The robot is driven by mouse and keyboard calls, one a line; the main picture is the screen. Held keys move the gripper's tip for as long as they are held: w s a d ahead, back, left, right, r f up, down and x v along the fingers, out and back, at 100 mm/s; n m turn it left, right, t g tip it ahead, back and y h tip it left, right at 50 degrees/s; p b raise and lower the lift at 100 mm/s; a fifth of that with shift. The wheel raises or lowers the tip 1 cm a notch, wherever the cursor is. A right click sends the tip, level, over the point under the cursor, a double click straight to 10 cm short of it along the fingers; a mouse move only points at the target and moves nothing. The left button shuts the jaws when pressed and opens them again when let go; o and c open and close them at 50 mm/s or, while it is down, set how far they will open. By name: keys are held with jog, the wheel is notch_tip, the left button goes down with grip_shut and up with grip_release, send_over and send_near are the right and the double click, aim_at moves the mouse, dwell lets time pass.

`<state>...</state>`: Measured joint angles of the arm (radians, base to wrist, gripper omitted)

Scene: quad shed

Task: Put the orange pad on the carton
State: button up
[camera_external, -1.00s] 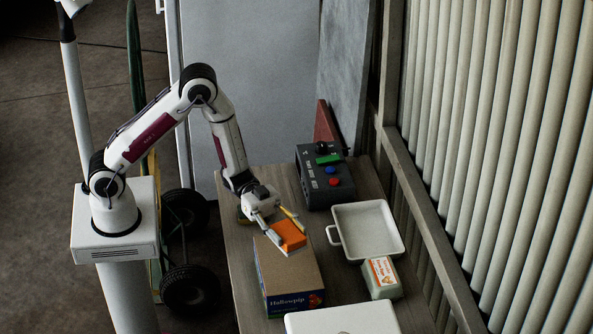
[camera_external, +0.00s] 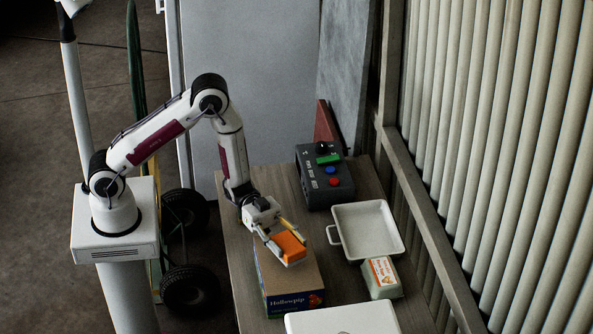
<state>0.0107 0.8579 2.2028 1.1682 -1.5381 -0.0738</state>
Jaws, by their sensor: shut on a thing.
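The orange pad (camera_external: 289,246) is a small block between the fingers of my gripper (camera_external: 283,247). My gripper is shut on it. The pad shows over the far part of the top of the carton (camera_external: 296,280). The carton is a brown box with a printed blue and red front, standing on the table. Whether the pad touches the carton's top or hangs just above it, I cannot tell. The gripper hides part of the carton's far left edge.
A white tray with a handle (camera_external: 369,232) and a small labelled package (camera_external: 382,278) stand right of the carton. A white object (camera_external: 343,320) lies at the front edge of view. A dark control box with buttons (camera_external: 325,180) is at the back. Bare table (camera_external: 240,270) shows at left.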

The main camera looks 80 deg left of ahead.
aim_at(298, 264)
jog(key=shift+f, duration=1.4)
jog(key=shift+f, duration=0.15)
jog(key=o, duration=1.2)
jog(key=shift+c, duration=0.2)
jog(key=shift+a, duration=0.15)
jog(key=shift+v, duration=5.85)
